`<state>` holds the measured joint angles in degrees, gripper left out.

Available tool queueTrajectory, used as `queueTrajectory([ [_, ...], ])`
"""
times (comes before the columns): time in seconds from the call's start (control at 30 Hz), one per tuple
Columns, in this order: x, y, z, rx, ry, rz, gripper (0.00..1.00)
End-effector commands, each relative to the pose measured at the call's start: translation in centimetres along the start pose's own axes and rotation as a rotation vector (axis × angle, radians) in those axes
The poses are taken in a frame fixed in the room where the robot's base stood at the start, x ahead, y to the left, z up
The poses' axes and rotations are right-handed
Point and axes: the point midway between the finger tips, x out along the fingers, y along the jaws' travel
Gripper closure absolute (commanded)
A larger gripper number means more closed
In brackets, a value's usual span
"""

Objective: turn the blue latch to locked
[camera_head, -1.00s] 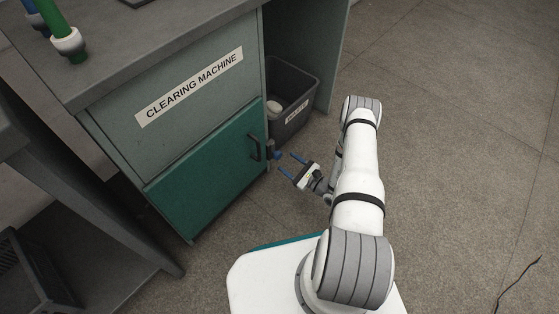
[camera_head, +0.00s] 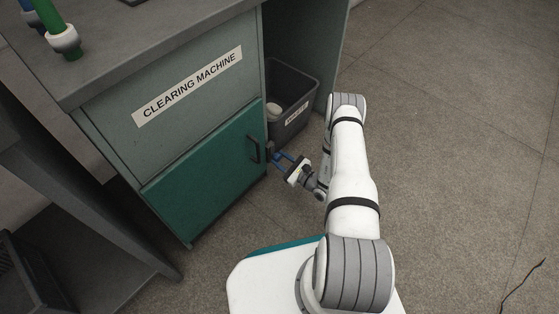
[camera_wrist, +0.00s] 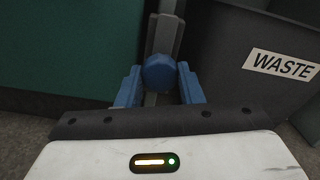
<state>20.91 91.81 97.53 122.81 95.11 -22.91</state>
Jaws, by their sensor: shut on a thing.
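The blue latch shows in the wrist view as a round blue knob (camera_wrist: 159,73) in front of a grey upright bar. In the head view it is at the right edge of the teal door (camera_head: 205,165), mostly hidden by my fingers. My gripper (camera_head: 279,160) reaches it from the right, its blue fingers on either side of the knob. It is shut on the latch. The door looks closed, with a dark handle (camera_head: 254,147) just left of the latch. Whether the latch stands at locked cannot be read.
A dark waste bin (camera_head: 292,115) with a white label stands close to the right of the latch, in an open bay of the cabinet. A grey table frame (camera_head: 75,180) stands to the left. The floor on the right is clear apart from a thin cable (camera_head: 522,285).

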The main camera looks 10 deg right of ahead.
Motion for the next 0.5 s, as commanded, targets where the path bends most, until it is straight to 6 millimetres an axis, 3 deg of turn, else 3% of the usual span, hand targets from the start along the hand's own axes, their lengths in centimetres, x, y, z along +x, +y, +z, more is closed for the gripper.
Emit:
queueTrajectory([
  [0.17,-0.01,0.14,0.0,0.002,0.0,0.003,0.88],
  [0.2,0.52,0.91,0.19,0.003,0.0,0.006,0.89],
  [0.5,-0.06,0.39,-0.03,-0.041,0.001,0.007,0.89],
])
